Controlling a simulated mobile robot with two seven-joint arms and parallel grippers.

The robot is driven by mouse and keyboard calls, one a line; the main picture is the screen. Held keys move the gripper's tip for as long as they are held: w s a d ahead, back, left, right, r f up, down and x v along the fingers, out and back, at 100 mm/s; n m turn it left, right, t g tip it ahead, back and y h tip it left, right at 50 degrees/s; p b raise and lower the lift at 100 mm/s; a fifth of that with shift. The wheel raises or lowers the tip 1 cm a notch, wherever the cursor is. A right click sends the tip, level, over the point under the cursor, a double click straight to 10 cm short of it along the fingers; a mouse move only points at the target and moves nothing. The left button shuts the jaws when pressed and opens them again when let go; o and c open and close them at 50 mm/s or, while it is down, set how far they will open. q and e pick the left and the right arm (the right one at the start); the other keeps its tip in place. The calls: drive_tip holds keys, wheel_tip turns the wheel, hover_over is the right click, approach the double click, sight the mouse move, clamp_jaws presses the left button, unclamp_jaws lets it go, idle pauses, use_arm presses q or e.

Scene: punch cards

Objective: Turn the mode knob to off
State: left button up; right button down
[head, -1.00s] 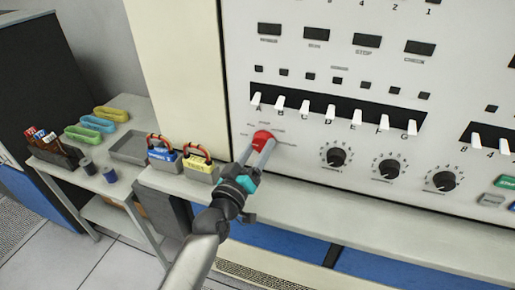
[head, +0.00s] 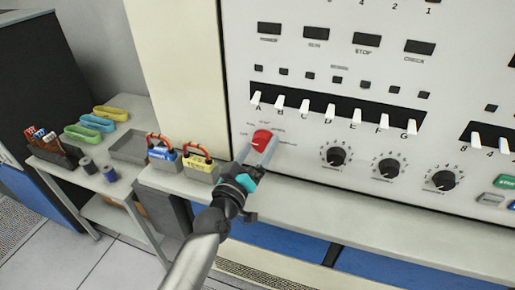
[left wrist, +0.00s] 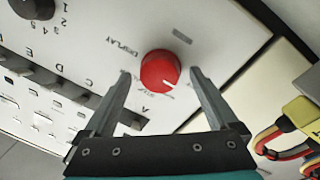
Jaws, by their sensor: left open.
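The red mode knob (head: 261,139) sits on the lower left of the pale control panel. It also shows in the left wrist view (left wrist: 159,70), with a white pointer line near its lower right edge there and small labels around it. My left gripper (head: 257,150) is at the knob. In the left wrist view the gripper (left wrist: 160,75) is open, with one finger on each side of the knob and gaps between fingers and knob. Which label the pointer meets is too small to tell. My right gripper is not in view.
A row of white lever switches (head: 331,115) runs above the knob. Black dials (head: 337,156) sit to its right. A ledge (head: 310,188) lies below the panel. A side table (head: 84,182) holds spools and coloured rings.

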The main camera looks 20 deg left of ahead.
use_arm(q)
drive_tip(key=s+a+f+b, duration=0.1)
drive_tip(key=s, duration=1.4)
drive_tip(key=shift+a+f, duration=0.15)
drive_tip(key=shift+a, duration=0.2)
drive_tip(key=s+f+m+g+b, duration=0.1)
drive_tip(key=s+f+g+b, duration=0.15)
drive_tip(key=f, duration=1.05)
drive_tip(key=s+f+m+g+b, duration=0.1)
drive_tip(key=s+f+m+g, duration=0.2)
drive_tip(key=f, duration=0.9)
drive_tip(key=s+f+g+b, duration=0.2)
drive_tip(key=f+g, duration=0.2)
drive_tip(key=f, duration=0.9)
drive_tip(key=s+a+f+m+g+y+b, duration=0.2)
drive_tip(key=s+f+g, duration=0.6)
drive_tip(key=s+f, duration=1.3)
drive_tip(key=s+m+b, duration=0.2)
drive_tip(key=s+b, duration=0.1)
drive_tip(key=shift+f, duration=0.2)
drive_tip(key=shift+a, duration=0.1)
